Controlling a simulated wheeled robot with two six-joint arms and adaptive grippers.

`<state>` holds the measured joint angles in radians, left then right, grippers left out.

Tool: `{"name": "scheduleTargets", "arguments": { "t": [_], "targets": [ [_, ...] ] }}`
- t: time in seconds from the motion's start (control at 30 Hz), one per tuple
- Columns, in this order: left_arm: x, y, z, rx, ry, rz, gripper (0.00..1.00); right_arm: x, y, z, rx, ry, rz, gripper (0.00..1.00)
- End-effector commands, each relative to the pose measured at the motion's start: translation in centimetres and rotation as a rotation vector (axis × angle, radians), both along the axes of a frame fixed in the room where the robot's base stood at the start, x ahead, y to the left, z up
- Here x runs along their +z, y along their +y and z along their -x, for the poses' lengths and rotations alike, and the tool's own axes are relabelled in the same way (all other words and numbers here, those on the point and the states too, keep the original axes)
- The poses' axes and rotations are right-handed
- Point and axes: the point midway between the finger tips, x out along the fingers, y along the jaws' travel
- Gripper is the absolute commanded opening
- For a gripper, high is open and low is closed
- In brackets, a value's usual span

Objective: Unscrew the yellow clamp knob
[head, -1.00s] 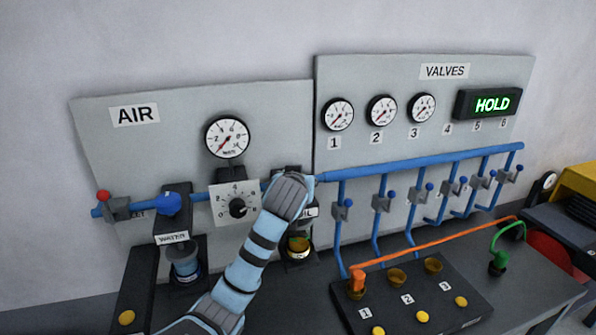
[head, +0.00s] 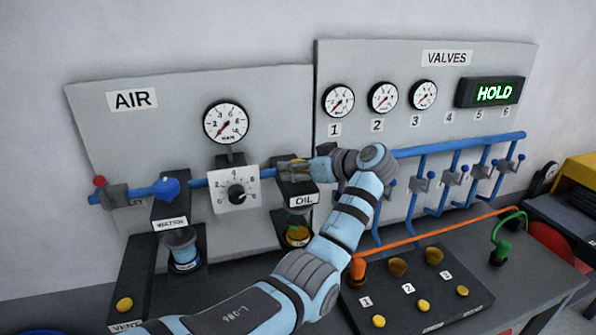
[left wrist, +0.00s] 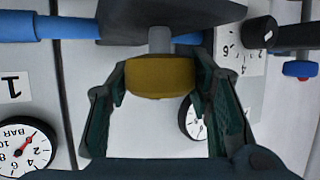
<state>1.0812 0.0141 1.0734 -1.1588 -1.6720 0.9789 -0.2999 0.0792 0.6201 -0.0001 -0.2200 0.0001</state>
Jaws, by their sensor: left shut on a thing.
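The yellow clamp knob (left wrist: 160,76) sits on a short grey stem in the left wrist view, under a dark block. The two dark green fingers of my left gripper (left wrist: 160,82) are on either side of the knob and shut on it. In the head view, my left gripper (head: 294,170) is at the top of the black OIL unit (head: 303,202), on the blue pipe line. The fingers partly hide the knob there. My right gripper is not in view.
The pressure dial (head: 236,190) and the blue WATER unit knob (head: 166,188) are left of my gripper. Several blue-handled valves line the right board. A black box (head: 400,320) with yellow buttons stands in front.

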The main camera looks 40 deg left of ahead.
Motion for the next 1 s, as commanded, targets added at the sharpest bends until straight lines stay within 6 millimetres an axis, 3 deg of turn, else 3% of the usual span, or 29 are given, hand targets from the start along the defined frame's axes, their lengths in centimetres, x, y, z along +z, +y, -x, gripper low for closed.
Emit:
{"name": "scheduleTargets", "arguments": {
  "t": [0.3,0.77,0.8,0.9,1.0],
  "targets": [
    [0.06,0.06,-0.03,0.105,-0.003,-0.002,0.19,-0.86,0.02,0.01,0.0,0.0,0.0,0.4],
    [0.09,0.06,-0.01,0.12,-0.003,0.0,0.19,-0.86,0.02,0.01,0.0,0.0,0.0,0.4],
    [0.09,0.06,-0.01,0.12,-0.003,0.0,0.51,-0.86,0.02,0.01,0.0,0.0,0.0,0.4],
    [0.07,0.06,0.0,0.12,-0.002,0.0,0.67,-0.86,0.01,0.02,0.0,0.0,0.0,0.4],
    [0.05,0.06,0.0,0.12,-0.001,0.0,0.68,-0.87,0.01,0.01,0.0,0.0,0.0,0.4]
  ]
}}
